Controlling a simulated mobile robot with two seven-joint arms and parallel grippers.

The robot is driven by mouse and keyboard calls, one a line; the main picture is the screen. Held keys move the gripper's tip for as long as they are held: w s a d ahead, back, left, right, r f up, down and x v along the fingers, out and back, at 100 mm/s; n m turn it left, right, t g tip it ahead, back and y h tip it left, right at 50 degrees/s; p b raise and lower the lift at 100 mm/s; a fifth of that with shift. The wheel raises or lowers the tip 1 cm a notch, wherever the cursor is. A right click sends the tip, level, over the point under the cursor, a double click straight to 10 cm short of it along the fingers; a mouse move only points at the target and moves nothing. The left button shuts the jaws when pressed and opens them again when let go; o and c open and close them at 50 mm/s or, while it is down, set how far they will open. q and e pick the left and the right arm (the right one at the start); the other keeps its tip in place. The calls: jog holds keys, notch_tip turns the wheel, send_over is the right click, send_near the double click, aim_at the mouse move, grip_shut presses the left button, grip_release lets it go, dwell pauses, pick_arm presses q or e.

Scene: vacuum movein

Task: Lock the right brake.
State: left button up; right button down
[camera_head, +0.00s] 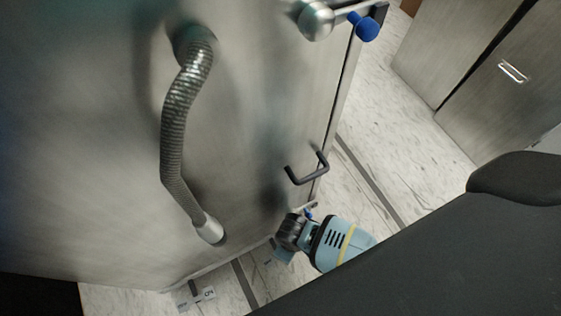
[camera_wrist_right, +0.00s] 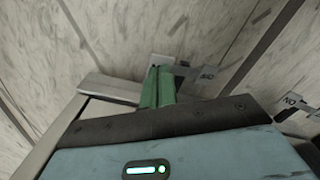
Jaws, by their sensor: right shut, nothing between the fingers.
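In the right wrist view, my right gripper (camera_wrist_right: 160,70) has its green fingers together and empty. The tips are low over the floor, over a small grey plate (camera_wrist_right: 163,60) that they partly cover. A small label (camera_wrist_right: 207,73) lies just right of them. In the head view my right wrist reaches down beside the cart's lower right corner; its fingers are hidden. I cannot make out the right brake's lever or its position. Another brake label (camera_head: 208,293) with a dark lever (camera_head: 193,288) shows at the cart's lower left. My left gripper is not in view.
The tall metal cart (camera_head: 110,150) carries a corrugated hose (camera_head: 174,130), a dark handle (camera_head: 307,170) and a blue knob (camera_head: 366,28). Another label (camera_wrist_right: 293,101) lies at the right of the wrist view. Marble floor (camera_head: 400,160) is open right of the cart, before metal cabinets (camera_head: 490,110).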

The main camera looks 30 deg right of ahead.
pick_arm(q)
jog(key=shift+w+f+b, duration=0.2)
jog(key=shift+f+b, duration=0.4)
jog(key=shift+b, duration=0.05)
pick_arm(e)
jog(key=shift+f, duration=0.85)
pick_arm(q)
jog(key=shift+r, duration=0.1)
pick_arm(e)
jog(key=shift+r, duration=0.1)
notch_tip(320, 180, up, 4)
jog(key=p, duration=0.4)
jog(key=shift+r+p, duration=1.9)
jog(key=shift+r, duration=0.1)
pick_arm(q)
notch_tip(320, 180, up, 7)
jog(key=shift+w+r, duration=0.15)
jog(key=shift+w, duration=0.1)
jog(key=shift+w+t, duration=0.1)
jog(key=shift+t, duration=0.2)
pick_arm(e)
jog(key=shift+f, duration=0.1)
